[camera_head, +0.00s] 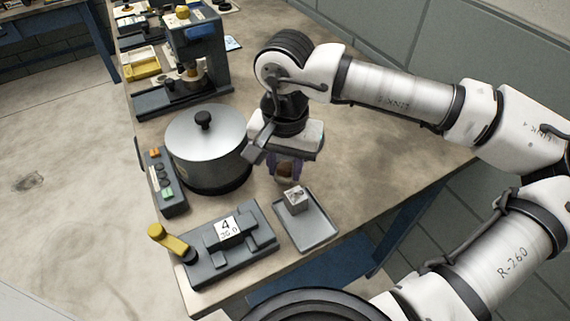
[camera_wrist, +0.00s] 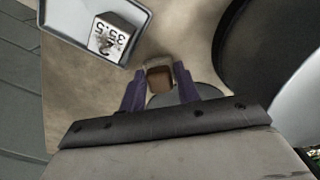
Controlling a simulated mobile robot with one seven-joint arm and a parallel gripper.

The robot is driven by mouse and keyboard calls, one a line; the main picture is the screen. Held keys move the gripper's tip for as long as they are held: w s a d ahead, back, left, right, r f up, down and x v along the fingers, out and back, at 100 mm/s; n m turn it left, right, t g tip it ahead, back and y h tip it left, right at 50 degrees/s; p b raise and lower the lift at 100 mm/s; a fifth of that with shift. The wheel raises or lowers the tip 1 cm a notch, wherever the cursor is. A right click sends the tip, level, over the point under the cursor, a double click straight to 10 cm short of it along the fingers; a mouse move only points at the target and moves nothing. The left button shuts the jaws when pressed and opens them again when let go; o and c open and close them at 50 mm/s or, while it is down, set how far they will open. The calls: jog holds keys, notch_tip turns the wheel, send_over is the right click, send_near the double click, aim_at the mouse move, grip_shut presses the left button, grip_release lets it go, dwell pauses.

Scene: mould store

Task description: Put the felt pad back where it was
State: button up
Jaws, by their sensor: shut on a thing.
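My gripper (camera_head: 285,172) hangs over the table between the round metal pot and the small grey tray. Its two purple fingers are shut on a small brown and tan block, which looks like the felt pad (camera_wrist: 159,79). In the head view the block shows only as a brown patch (camera_head: 284,171) between the fingers, partly hidden by my gripper. In the wrist view a flat grey rounded shape (camera_wrist: 205,100) lies behind the fingers; I cannot tell what it is.
The grey tray (camera_head: 318,233) holds a metal cube (camera_head: 296,200) with printed marks. The lidded pot (camera_head: 207,140) stands close on the left. In front are a fixture marked 4 (camera_head: 230,246) with a yellow lever and a control box (camera_head: 163,182). A press (camera_head: 198,55) stands behind. Table space right of my gripper is clear.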

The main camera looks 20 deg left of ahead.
aim_at(285, 165)
jog(key=shift+f, duration=0.3)
jog(key=shift+f, duration=0.15)
jog(key=o, duration=0.9)
jog(key=shift+o, duration=0.2)
notch_tip(285, 165, up, 12)
jog(key=b, duration=0.1)
jog(key=shift+r, duration=0.2)
